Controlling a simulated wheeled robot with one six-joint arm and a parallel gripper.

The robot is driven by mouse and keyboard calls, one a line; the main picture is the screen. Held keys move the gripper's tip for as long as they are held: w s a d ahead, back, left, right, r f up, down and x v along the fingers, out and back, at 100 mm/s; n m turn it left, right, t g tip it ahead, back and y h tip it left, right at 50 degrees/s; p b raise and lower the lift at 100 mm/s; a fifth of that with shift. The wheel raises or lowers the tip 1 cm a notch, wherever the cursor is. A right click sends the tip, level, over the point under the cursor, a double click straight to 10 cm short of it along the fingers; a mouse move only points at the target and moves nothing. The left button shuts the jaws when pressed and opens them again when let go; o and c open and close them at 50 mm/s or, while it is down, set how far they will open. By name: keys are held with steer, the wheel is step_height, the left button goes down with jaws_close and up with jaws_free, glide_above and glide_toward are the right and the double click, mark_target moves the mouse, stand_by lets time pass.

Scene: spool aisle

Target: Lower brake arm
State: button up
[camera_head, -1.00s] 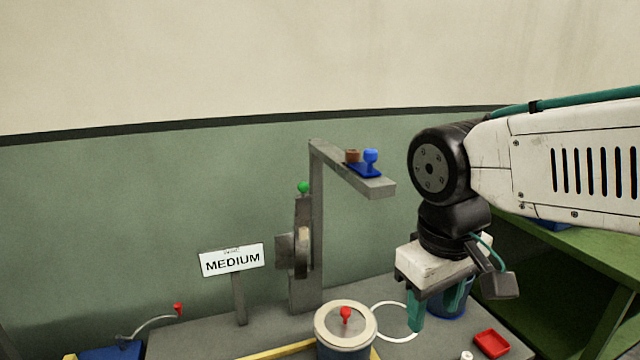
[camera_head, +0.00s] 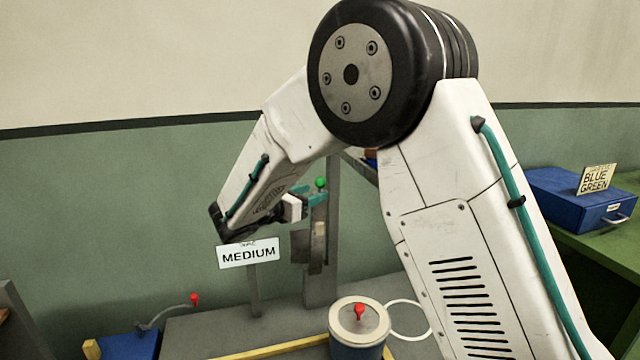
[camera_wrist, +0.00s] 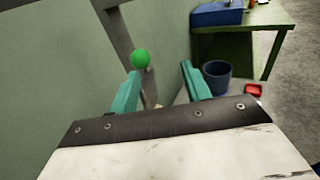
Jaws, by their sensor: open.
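The brake arm, a grey lever with a green ball knob (camera_head: 320,182) on top, stands upright beside the tall grey post (camera_head: 330,245) in the head view. My gripper (camera_head: 312,193) is beside the lever just below the knob, its teal fingers pointing right. In the wrist view my gripper (camera_wrist: 160,80) is open, and the green knob (camera_wrist: 140,58) shows just beyond the left fingertip. Contact between fingers and lever cannot be told. My arm hides the post's upper part and its overhang in the head view.
A MEDIUM sign (camera_head: 249,253) stands close below my wrist. A lidded can with a red knob (camera_head: 359,311) is at the front. A blue case (camera_head: 575,197) sits on the green bench at right.

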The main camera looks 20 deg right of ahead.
mark_target(316, 184)
steer(key=shift+w+a+n+t, duration=0.7)
steer(key=shift+w+a+n, duration=0.1)
steer(key=shift+w, duration=0.25)
steer(key=x, duration=0.7)
steer(key=shift+w+d, duration=0.1)
steer(key=shift+d, duration=0.05)
